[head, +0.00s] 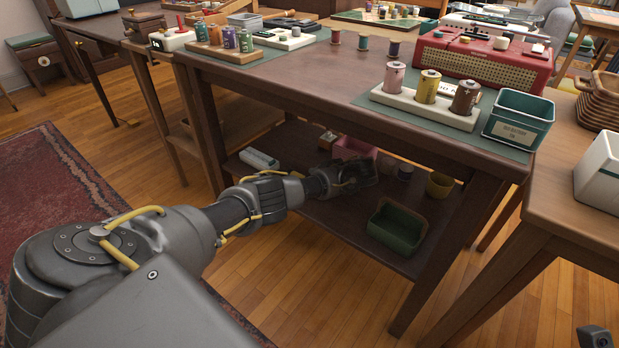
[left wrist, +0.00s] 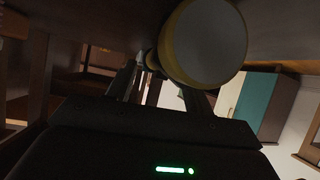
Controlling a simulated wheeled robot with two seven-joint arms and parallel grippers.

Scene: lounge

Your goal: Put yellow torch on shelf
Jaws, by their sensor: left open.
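My left gripper (head: 352,178) reaches in under the dark wooden table, over its lower shelf (head: 330,215). It is open. In the left wrist view its dark fingers point up the picture. A round pale face with a yellow rim (left wrist: 208,43), probably an end of the yellow torch, shows large just beyond the fingertips. It overlaps the right finger in the picture; I cannot tell whether they touch. In the head view I cannot pick out the torch for sure; a small yellow cylinder (head: 439,185) stands on the shelf right of the gripper.
The shelf also holds a green bin (head: 397,228), a pink box (head: 355,148) and a pale box (head: 260,159). The tabletop (head: 310,70) is close above my forearm, and a table leg (head: 445,250) stands at the right. Spools, a red radio (head: 480,55) and a teal bin (head: 518,120) are on top.

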